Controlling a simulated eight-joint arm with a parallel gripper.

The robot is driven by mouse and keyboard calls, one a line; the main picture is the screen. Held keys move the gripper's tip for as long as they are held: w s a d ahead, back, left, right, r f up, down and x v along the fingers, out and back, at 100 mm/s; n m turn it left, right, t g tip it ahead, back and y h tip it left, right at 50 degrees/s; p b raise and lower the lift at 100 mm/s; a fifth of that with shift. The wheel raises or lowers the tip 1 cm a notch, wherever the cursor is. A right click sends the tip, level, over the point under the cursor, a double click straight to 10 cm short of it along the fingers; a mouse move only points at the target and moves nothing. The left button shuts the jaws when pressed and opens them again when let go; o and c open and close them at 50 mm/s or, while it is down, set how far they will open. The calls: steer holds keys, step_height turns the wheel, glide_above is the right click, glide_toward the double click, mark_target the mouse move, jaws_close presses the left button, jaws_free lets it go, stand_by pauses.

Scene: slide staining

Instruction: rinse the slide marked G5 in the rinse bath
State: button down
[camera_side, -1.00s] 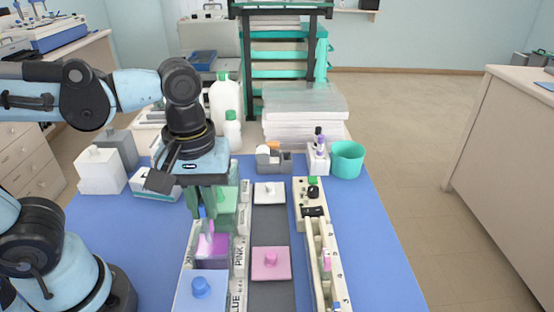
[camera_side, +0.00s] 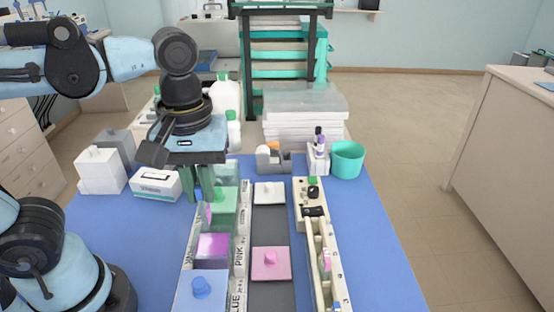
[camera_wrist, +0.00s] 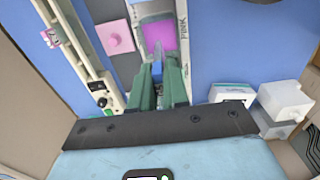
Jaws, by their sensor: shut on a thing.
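My gripper (camera_side: 203,196) is shut on a slide with a blue end (camera_wrist: 157,70), which shows between the green fingers (camera_wrist: 160,88) in the wrist view. In the side view a pinkish part of the slide (camera_side: 207,212) hangs below the fingers; its mark cannot be read. The pink bath also shows in the wrist view (camera_wrist: 159,36). I cannot make out the rinse bath, as my gripper covers the back of the row.
A blue-lidded bath (camera_side: 201,290) is nearest the camera. A pink lid (camera_side: 270,263) and a white lid (camera_side: 268,192) lie on the dark strip right of the baths. A slide rack (camera_side: 323,260) stands further right. A white box (camera_side: 156,185) is left of my gripper.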

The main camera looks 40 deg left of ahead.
steer(key=r, duration=0.4)
steer(key=shift+w+a, duration=0.15)
steer(key=shift+w, duration=0.15)
steer(key=w+a, duration=1.3)
steer(key=a, duration=0.1)
steer(key=shift+w+d+f, duration=0.1)
steer(key=shift+w+f, duration=0.05)
steer(key=shift+f, duration=3.55)
steer(key=shift+w+f, duration=0.15)
steer(key=shift+f, duration=3.55)
step_height(320, 180, up, 10)
steer(key=shift+f, duration=0.2)
